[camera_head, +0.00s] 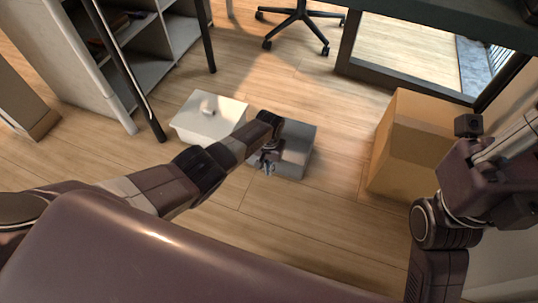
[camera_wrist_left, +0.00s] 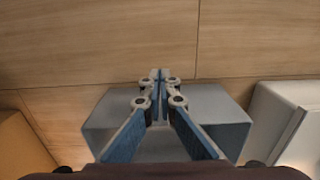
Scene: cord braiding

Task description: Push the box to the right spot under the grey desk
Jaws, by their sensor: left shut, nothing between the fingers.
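A grey box (camera_head: 297,148) sits on the wooden floor near the middle of the head view. My left gripper (camera_head: 268,168) points down at its near left side, covering part of it. In the left wrist view the shut fingers (camera_wrist_left: 160,77) are empty and lie in front of the grey box (camera_wrist_left: 218,103). I cannot tell whether they touch it. The grey desk (camera_head: 440,10) shows as a dark top edge at the upper right. My right arm is at the right edge, but its fingers do not show.
A white lidded box (camera_head: 205,122) stands left of the grey box, a cardboard box (camera_head: 415,135) to its right. A grey shelf (camera_head: 75,60) and dark legs stand at the upper left. A chair base (camera_head: 300,17) is at the back. Floor between is bare.

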